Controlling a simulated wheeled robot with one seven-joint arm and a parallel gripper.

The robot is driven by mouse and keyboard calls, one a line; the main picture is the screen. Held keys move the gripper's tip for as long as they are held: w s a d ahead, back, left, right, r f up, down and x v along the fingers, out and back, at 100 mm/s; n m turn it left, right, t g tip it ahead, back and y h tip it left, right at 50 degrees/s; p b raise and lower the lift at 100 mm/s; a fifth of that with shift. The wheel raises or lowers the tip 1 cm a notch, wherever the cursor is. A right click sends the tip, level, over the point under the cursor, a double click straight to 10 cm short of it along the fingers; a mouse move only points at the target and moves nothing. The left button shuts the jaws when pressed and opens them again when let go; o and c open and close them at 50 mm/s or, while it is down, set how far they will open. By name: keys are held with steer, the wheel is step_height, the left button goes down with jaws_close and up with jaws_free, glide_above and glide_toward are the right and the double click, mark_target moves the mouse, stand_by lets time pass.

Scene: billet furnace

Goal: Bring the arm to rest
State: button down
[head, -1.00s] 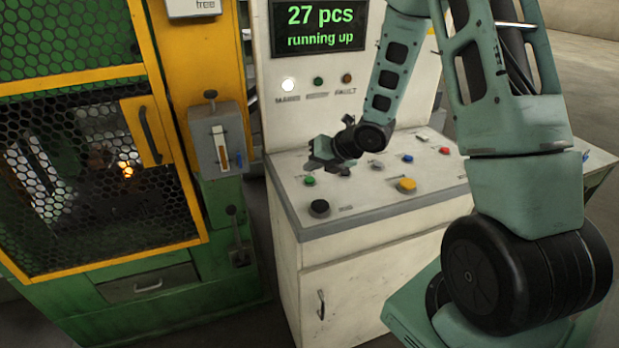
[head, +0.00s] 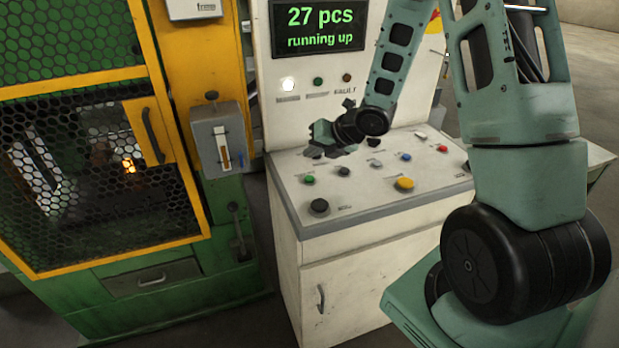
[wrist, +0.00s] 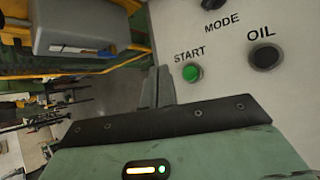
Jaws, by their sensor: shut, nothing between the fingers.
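My gripper (head: 318,139) is above the left back part of the control desk (head: 333,222) in the head view, apart from the buttons and pointing left. In the wrist view its fingers (wrist: 158,86) are together with nothing between them. The green START button (wrist: 192,72) lies just to the right of the fingertips in the wrist view, with the black OIL button (wrist: 264,57) further right. In the head view the green button (head: 309,180) sits on the desk below the gripper. Depth between fingers and desk is hard to tell.
A display panel (head: 318,27) reading "27 pcs running up" rises behind the desk, its white lamp (head: 288,84) lit. The green machine with a yellow-framed mesh door (head: 90,170) stands left, an orange glow inside. A yellow button (head: 404,184) and a black knob (head: 319,207) stick up from the desk.

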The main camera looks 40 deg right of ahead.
stand_by(0.3)
steer(key=s+a+r+m+g+h, duration=0.1)
steer(key=s+a+r+m+g, duration=0.25)
steer(key=s+a+m, duration=0.6)
steer(key=s+a+r+m+g+h, duration=0.15)
steer(key=s+a+r+m, duration=0.4)
steer(key=a, duration=0.75)
steer(key=s+a+m+g, duration=0.3)
steer(key=s+m, duration=0.5)
steer(key=s, duration=0.6)
steer(key=shift+s+a+g, duration=0.3)
steer(key=shift+a, duration=0.25)
